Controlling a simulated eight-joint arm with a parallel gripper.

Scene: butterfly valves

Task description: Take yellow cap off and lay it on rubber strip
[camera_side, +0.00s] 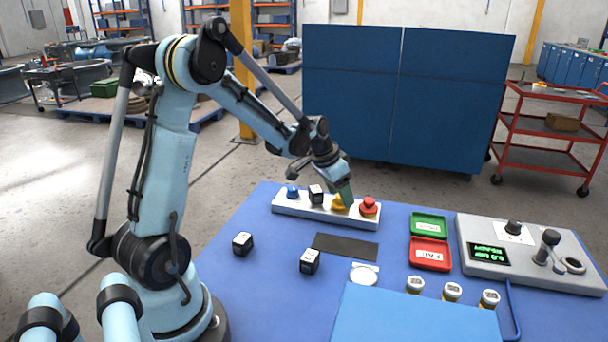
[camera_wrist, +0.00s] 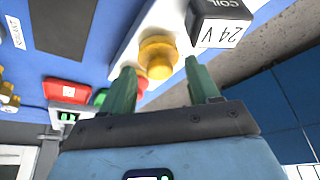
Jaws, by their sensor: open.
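The yellow cap (camera_side: 339,204) sits on a white bar (camera_side: 290,207) at the back of the blue table, between a black cube and a red mushroom knob. In the wrist view the yellow cap (camera_wrist: 158,52) is round with a raised middle, just ahead of and between the two green fingertips. My gripper (camera_side: 345,192) is open and empty, pointing down at the cap; its fingers also show in the wrist view (camera_wrist: 160,68). I cannot tell whether a finger touches the cap. The dark rubber strip (camera_side: 345,246) lies flat and bare in front of the bar.
The black 24V coil cube (camera_wrist: 218,22) stands close to the right finger. The red knob (camera_side: 369,206) is close on the cap's other side. Green (camera_side: 428,224) and red (camera_side: 430,253) trays lie right of the strip; two black cubes stand left of it.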

